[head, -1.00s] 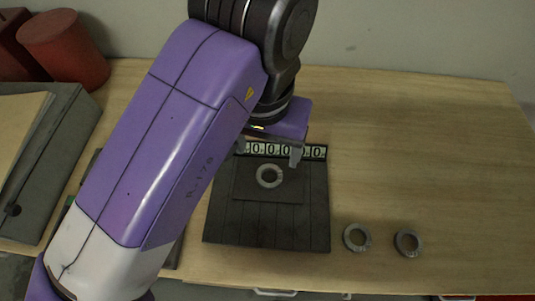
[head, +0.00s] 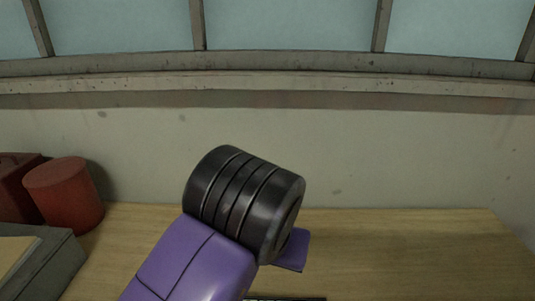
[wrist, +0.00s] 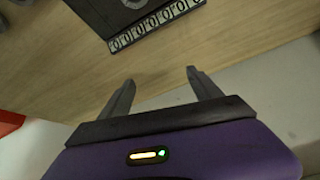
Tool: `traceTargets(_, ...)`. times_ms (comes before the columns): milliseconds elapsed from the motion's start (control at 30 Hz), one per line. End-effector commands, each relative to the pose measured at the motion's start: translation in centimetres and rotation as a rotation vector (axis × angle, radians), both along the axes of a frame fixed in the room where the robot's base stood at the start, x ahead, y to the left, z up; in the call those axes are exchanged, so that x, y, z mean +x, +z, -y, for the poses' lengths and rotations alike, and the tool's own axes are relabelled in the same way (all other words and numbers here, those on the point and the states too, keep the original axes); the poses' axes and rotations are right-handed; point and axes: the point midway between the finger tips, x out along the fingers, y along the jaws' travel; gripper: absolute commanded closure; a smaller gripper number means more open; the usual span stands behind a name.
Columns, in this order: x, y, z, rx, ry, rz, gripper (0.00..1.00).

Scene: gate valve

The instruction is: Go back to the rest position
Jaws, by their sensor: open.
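My gripper (wrist: 160,87) shows in the wrist view with its two grey fingers spread apart and nothing between them. It is above the wooden table, past the numbered edge of the dark plate. In the head view only part of the purple gripper body shows behind my black wrist joint; the fingers are hidden. The dark plate (wrist: 97,14) with a row of white digits (wrist: 155,24) is at the top of the wrist view. A grey ring (wrist: 135,3) on the plate is cut off by the top edge.
The wooden table (head: 400,245) is clear on the right. A red cylinder (head: 64,195), a red box (head: 15,190) and a grey case (head: 50,262) stand at the left. A wall (head: 400,160) and windows (head: 290,25) are behind the table.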

Motion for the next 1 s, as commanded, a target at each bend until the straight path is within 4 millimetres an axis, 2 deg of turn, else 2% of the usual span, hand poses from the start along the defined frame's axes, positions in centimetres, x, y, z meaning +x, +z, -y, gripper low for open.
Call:
traceTargets(100, 3.6, 2.9, 1.8, -0.065, -0.018, 0.22, 0.26)
traceTargets(200, 6.3, 5.8, 3.9, -0.132, -0.035, 0.407, 0.26)
traceTargets(300, 8.3, 8.9, 5.9, -0.204, -0.043, 0.589, 0.26)
traceTargets(433, 9.7, 13.0, 8.1, -0.312, -0.032, 0.827, 0.26)
traceTargets(600, 9.7, 16.8, 9.2, -0.439, 0.034, 1.095, 0.26)
traceTargets(700, 8.9, 17.9, 9.2, -0.498, 0.093, 1.22, 0.26)
traceTargets(867, 7.0, 17.5, 8.7, -0.559, 0.212, 1.374, 0.26)
traceTargets(1000, 4.9, 15.6, 8.3, -0.581, 0.326, 1.46, 0.26)
